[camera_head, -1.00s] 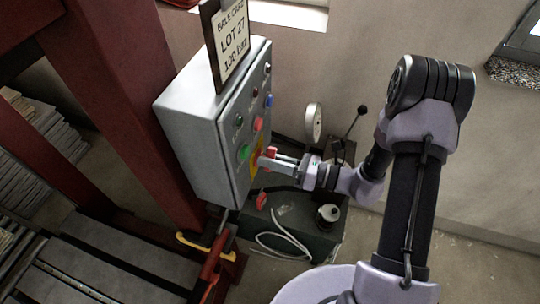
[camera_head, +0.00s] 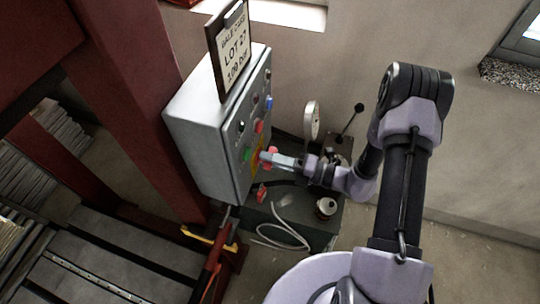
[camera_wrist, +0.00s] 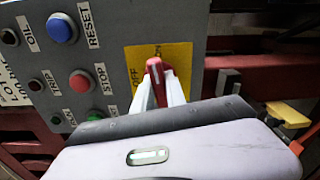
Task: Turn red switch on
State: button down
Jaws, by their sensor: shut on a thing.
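The red switch (camera_wrist: 158,74) is a red handle with a white line on a yellow plate (camera_wrist: 181,58) lettered OFF and ON. In the wrist view the handle points up the picture, toward the ON lettering. My gripper (camera_wrist: 159,92) has its two pale fingers shut on the handle, one on each side; they hide its lower part. In the head view the switch (camera_head: 267,156) is a small red patch at my gripper's tip (camera_head: 274,159), on the front of the grey control box (camera_head: 200,140).
A blue RESET button (camera_wrist: 62,27), a red STOP button (camera_wrist: 81,81) and a green button (camera_head: 246,155) are close beside the plate. A sign (camera_head: 234,50) stands on the box. A red padlock-like piece (camera_head: 262,193) hangs below.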

jog(key=shift+m+p, duration=0.3)
jog(key=shift+m, duration=0.6)
jog(key=c, duration=1.4)
grip_release()
jog(key=shift+o, duration=0.2)
jog(key=v, duration=1.7)
jog(key=shift+d, duration=0.2)
jog(key=shift+b, duration=0.3)
